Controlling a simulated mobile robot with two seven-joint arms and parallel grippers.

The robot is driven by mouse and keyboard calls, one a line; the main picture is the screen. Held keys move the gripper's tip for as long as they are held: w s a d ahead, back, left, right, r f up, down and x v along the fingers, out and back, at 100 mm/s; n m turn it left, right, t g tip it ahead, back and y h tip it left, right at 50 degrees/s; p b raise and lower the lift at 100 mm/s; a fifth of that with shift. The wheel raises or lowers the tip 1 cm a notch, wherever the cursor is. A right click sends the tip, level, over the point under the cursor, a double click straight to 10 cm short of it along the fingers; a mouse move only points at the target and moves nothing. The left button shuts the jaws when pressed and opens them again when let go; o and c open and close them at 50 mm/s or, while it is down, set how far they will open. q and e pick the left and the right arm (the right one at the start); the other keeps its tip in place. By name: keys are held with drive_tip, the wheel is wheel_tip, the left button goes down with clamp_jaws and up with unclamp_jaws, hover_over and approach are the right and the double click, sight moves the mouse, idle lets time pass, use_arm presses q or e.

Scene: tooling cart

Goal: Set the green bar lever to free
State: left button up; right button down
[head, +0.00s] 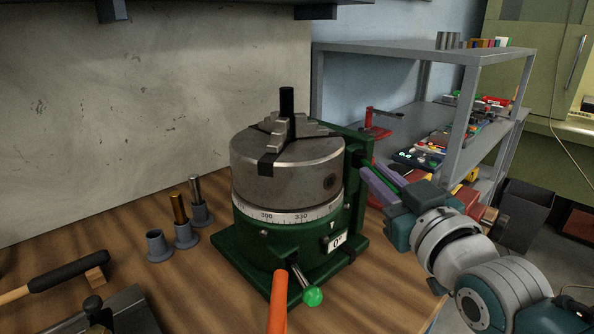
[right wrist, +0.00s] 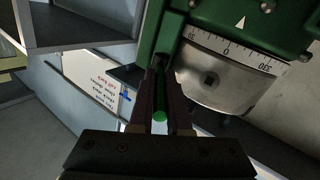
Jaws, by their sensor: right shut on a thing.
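The green bar lever (head: 364,163) sticks out from the right side of the green rotary table (head: 232,250). My right gripper (head: 377,183) reaches in from the right with its jaws around the bar. In the right wrist view, the bar's round green end (right wrist: 160,115) lies between the dark fingers of my right gripper (right wrist: 166,90), which are shut on it. Part of the bar is hidden by the fingers. My left gripper is not in view.
A steel chuck (head: 287,165) with a black rod sits on the rotary table. A green-knobbed lever (head: 312,296) and an orange handle (head: 278,300) are at its front. Metal holders (head: 158,247) stand left. A grey shelf (head: 470,95) stands behind my right arm.

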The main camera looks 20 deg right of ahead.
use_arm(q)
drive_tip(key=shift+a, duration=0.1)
use_arm(e)
drive_tip(key=shift+a, duration=0.1)
idle(0.4)
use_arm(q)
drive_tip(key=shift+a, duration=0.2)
use_arm(e)
drive_tip(key=c, duration=0.9)
unclamp_jaws()
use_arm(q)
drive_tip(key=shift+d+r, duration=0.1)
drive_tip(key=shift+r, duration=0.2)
use_arm(e)
drive_tip(key=s, duration=0.3)
drive_tip(key=s+a, duration=0.1)
drive_tip(key=s, duration=0.5)
drive_tip(key=shift+s+a, duration=0.2)
drive_tip(key=shift+s, duration=0.15)
